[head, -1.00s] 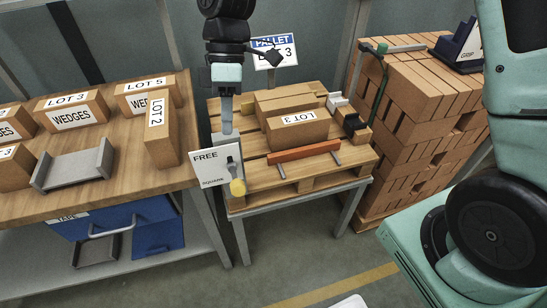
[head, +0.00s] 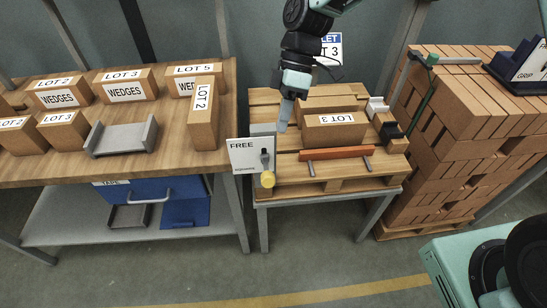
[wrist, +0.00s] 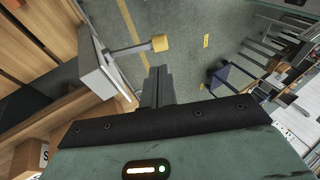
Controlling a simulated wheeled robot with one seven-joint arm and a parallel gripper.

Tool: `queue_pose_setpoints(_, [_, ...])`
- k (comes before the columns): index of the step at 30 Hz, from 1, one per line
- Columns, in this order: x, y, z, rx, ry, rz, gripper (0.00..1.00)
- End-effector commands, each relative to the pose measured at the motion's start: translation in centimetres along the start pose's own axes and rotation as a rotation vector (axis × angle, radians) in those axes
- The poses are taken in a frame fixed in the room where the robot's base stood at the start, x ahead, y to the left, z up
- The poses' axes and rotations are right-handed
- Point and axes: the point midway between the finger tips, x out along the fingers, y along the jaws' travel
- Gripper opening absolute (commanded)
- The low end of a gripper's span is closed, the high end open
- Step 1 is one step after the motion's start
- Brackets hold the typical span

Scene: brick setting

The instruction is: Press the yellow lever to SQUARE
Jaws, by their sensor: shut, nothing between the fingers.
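The lever's yellow knob (head: 267,180) hangs at the lower end of its short arm, on the white plate (head: 243,158) marked FREE above and SQUARE below. The plate is at the front left corner of the pallet table. In the wrist view the yellow knob (wrist: 161,43) sticks out from the plate (wrist: 97,66) on a grey rod. My gripper (head: 282,126) points down just behind and above the plate, apart from the knob. Its fingers (wrist: 157,75) are together and empty, to the lower right of the plate in the wrist view.
A pallet (head: 335,178) holds LOT 3 bricks (head: 335,130), with an orange bar (head: 336,153) in front. A bench (head: 60,170) with labelled wedge boxes stands left. A tall brick stack (head: 450,140) stands right. The floor in front is free.

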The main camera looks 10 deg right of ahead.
Motion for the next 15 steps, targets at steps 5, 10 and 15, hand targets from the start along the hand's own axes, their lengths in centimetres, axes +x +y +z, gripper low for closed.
queue_pose_setpoints(5, [3.7, -0.3, 0.0, 0.0, -0.002, -0.006, 0.0])
queue_pose_setpoints(10, [6.8, -0.3, -0.1, 0.0, -0.002, -0.005, 0.0])
queue_pose_setpoints(15, [9.1, -0.2, 0.0, 0.0, -0.001, -0.002, 0.0])
